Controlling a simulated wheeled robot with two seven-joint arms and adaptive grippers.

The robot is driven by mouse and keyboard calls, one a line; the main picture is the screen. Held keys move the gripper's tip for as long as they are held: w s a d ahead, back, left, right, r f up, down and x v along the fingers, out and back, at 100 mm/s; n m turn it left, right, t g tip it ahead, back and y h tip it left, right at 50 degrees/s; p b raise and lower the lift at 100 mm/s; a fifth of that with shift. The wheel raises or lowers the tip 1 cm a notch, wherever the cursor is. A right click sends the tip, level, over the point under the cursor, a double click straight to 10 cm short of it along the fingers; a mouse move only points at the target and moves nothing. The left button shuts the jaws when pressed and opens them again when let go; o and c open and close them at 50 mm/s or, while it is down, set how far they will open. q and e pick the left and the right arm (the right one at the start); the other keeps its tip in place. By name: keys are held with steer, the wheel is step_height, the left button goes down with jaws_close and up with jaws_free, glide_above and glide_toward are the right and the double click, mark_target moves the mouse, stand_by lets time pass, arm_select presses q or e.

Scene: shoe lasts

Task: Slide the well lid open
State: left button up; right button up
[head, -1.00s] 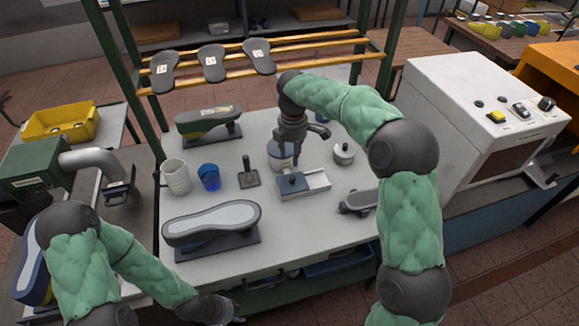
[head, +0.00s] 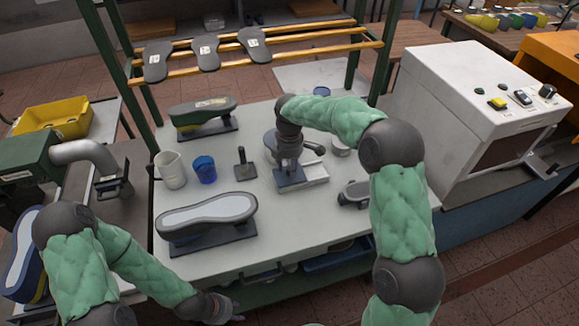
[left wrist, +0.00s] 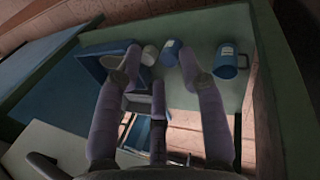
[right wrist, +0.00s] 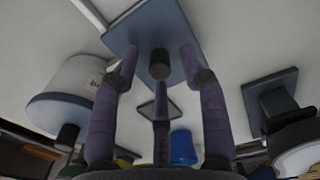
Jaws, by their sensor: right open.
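The well is a small pale tray (head: 316,171) on the bench, with a blue-grey lid (head: 284,186) over its left part. In the right wrist view the square lid (right wrist: 150,22) carries a dark round knob (right wrist: 160,64). My right gripper (head: 289,176) is above the lid and hides its knob in the head view. In the right wrist view its open fingers (right wrist: 158,70) stand around the knob, apart from it as far as I can tell. My left gripper (head: 228,308) is low at the bench's front edge, open and empty in the left wrist view (left wrist: 160,62).
A stamp-like tool (head: 245,165), blue cup (head: 204,170) and white mug (head: 171,170) are left. A shoe last (head: 207,213) lies in front.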

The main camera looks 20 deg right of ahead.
jaws_close()
steer(key=d+p, duration=0.1)
steer(key=d, duration=0.3)
steer(key=d+p, duration=0.2)
steer(key=d, duration=0.2)
steer(key=shift+w+d+r+p, duration=0.1)
steer(key=shift+w+d+p, duration=0.1)
steer(key=shift+d+p, duration=0.1)
steer(key=shift+d, duration=0.15)
steer(key=shift+c, duration=0.2)
jaws_free()
steer(key=shift+o, duration=0.2)
steer(key=shift+d, duration=0.1)
step_height(320, 180, up, 12)
